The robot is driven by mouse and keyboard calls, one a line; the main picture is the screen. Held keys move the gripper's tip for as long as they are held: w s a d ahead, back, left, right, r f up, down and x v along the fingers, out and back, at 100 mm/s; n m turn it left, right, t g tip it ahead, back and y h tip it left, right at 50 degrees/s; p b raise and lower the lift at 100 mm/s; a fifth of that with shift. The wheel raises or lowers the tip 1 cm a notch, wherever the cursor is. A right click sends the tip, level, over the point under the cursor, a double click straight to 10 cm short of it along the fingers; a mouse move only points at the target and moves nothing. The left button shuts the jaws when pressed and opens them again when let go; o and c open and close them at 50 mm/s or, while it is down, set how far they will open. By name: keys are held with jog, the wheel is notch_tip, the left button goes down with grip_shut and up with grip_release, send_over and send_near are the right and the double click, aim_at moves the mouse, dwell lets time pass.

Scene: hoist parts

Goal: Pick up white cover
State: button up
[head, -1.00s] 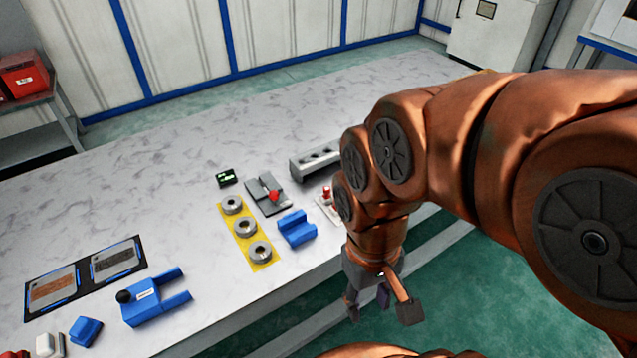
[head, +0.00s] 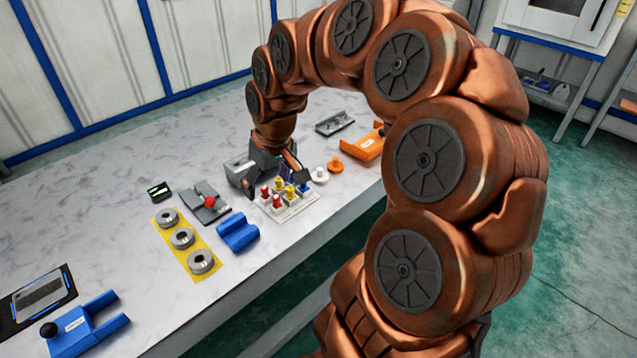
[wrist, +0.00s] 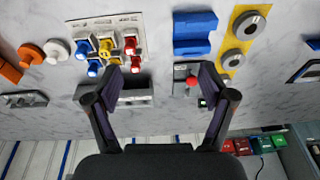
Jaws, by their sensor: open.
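A small round white piece, which looks like the white cover (head: 319,175), lies on the table to the right of a white board with coloured pegs. It also shows at the left of the wrist view (wrist: 57,50), beside an orange round piece (wrist: 32,56). My gripper (head: 276,180) is open over the table, at the far side of the peg board and left of the white piece. In the wrist view my gripper (wrist: 160,78) has its fingers wide apart with nothing between them. The white piece is outside the fingers.
The white peg board (head: 292,205) with red, yellow and blue pegs stands close to the gripper. A grey block with holes (head: 238,170) is partly behind the gripper. An orange holder (head: 362,147) and a dark tray (head: 335,123) lie to the right. A blue block (head: 238,232) lies left.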

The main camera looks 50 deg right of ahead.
jog(key=w+d+f+m+t+b, duration=0.1)
jog(key=w+d+f, duration=0.25)
jog(key=d, duration=0.65)
jog(key=m+h+b, duration=0.1)
jog(key=m+h, duration=0.1)
send_over(320, 169)
jog(key=s, duration=0.2)
jog(key=f, duration=0.3)
jog(key=shift+s+a+f+t, duration=0.15)
jog(key=shift+a+f+t, duration=0.15)
jog(key=shift+a+f, duration=0.05)
jog(key=shift+p+x, duration=0.55)
jog(key=shift+x, duration=2.85)
jog(key=shift+a, duration=0.1)
jog(key=c, duration=1.1)
jog(key=shift+r, duration=0.1)
